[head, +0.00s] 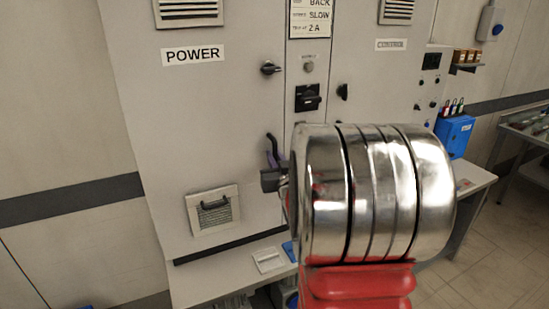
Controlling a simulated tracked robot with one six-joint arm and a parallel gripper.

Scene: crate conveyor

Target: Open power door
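The power door (215,125) is the grey cabinet panel under the white POWER label (194,55). It looks shut, flush with the cabinet front. A small dark turn handle (270,68) sits near its upper right edge. My gripper (273,160) shows only in part, as dark and purplish pieces left of my shiny wrist. It is in front of the door's lower right side, well below the turn handle. My wrist hides the rest of it, so whether it is open or shut, or touching the door, cannot be told.
A centre strip holds a black rotary switch (308,97) and a sign (310,18). The control door (385,85) is to the right. A vent with a dark handle (213,208) is low on the power door. A ledge (225,275) juts out below. A blue box (455,135) hangs at right.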

